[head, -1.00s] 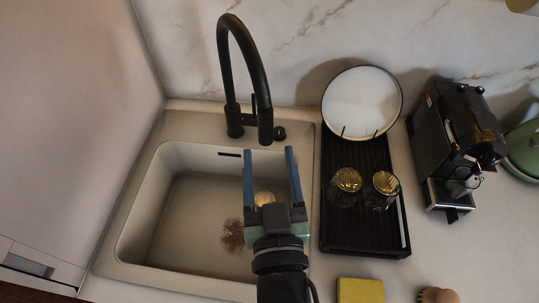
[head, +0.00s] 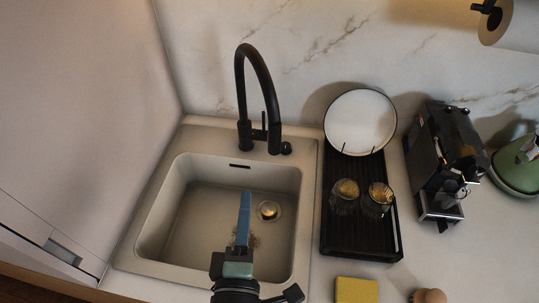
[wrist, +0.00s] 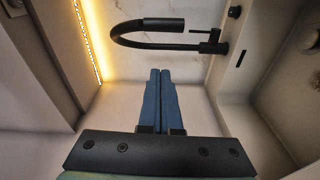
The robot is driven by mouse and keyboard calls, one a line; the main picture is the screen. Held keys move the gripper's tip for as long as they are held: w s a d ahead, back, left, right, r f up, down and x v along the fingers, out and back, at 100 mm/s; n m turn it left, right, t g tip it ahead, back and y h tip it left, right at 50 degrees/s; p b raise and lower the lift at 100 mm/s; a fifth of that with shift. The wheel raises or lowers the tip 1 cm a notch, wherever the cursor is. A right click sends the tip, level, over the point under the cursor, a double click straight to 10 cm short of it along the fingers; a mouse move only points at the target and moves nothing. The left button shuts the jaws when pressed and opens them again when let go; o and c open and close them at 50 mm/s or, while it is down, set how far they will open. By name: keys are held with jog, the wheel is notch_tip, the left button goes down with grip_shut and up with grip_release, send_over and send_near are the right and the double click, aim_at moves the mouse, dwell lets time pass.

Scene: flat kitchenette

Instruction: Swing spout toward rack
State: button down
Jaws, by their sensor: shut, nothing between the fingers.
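The black faucet stands behind the sink, its tall arched spout (head: 265,82) curving over with the end pointing down at the sink's back rim. The spout also shows in the wrist view (wrist: 150,25), above and apart from my fingertips. The black rack (head: 362,241) lies right of the sink, holding a white plate (head: 360,120) and two glasses (head: 345,194). My gripper (head: 246,196) is over the sink basin, in front of the faucet and not touching it. In the wrist view its two blue fingers (wrist: 160,73) are together and empty.
The sink basin (head: 190,215) holds a drain and some brown crumbs. A coffee machine (head: 440,155) and a green kettle (head: 518,162) stand right of the rack. A yellow sponge (head: 356,290) and a brush (head: 429,296) lie in front. A wall rises at left.

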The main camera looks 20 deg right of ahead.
aim_at(278, 140)
jog(key=s+d+p+x, duration=0.1)
jog(key=p+x, duration=0.4)
jog(key=x, duration=0.8)
jog(key=shift+d+n, duration=0.3)
jog(key=shift+d, duration=0.4)
jog(key=shift+s, duration=0.15)
jog(key=shift+s+d+p, duration=0.2)
jog(key=shift+d+p, duration=0.1)
jog(key=shift+d, duration=1.2)
jog(key=shift+a, duration=0.1)
